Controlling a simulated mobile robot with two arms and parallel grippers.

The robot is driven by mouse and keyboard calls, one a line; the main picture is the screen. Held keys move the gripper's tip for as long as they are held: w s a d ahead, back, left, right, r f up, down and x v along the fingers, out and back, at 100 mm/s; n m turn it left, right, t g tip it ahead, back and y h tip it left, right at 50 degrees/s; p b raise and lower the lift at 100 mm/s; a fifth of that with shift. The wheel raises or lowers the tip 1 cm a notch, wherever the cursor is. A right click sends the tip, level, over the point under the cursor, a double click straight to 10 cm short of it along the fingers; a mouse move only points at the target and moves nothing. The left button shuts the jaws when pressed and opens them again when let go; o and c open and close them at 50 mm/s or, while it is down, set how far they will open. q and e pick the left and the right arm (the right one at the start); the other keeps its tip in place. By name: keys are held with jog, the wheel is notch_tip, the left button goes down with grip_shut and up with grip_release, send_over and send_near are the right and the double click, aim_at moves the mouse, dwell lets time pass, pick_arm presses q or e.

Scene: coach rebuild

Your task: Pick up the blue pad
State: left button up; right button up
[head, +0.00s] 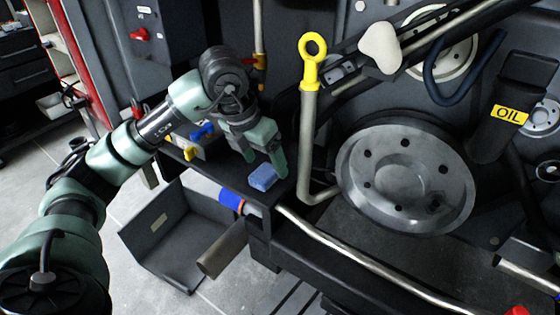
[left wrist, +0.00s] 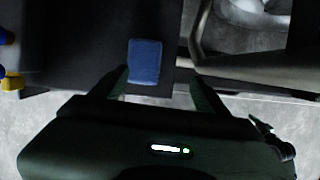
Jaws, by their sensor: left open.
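The blue pad (head: 263,177) lies on a narrow dark shelf (head: 225,171) near the shelf's right end. In the left wrist view the pad (left wrist: 145,61) shows just past my fingertips, nearer the left finger. My left gripper (head: 265,166) is open and empty, with its fingers pointing down above and beside the pad. It also shows in the left wrist view (left wrist: 160,80), with one finger on each side of the pad's line. I cannot tell whether a finger touches the pad. My right gripper is not in view.
A pipe with a yellow ring handle (head: 312,62) stands close right of the pad. Blue (head: 203,131) and yellow (head: 190,153) fittings sit left on the shelf. A blue-collared pipe (head: 231,200) is below it. A large grey disc (head: 405,180) is at right. An open dark tray (head: 165,235) lies lower left.

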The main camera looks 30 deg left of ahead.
aim_at(264, 172)
pick_arm(q)
jog(key=shift+w+a+r+y, duration=0.1)
jog(key=shift+w+a+y, duration=0.05)
jog(key=shift+a, duration=0.3)
jog(key=shift+w+a+r+y, duration=0.1)
jog(key=shift+w+a+y, duration=0.05)
jog(key=shift+a, duration=0.25)
jog(key=shift+a+f+n, duration=0.15)
jog(key=shift+f+n, duration=0.05)
jog(key=shift+n, duration=0.1)
jog(key=b+x, duration=0.1)
jog(key=x, duration=0.5)
jog(key=shift+f, duration=0.45)
jog(key=c, duration=1.6)
jog(key=shift+o, duration=0.2)
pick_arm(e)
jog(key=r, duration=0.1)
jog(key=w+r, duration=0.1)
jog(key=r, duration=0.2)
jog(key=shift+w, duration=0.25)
pick_arm(q)
jog(key=shift+a+r, duration=0.1)
jog(key=shift+r, duration=0.05)
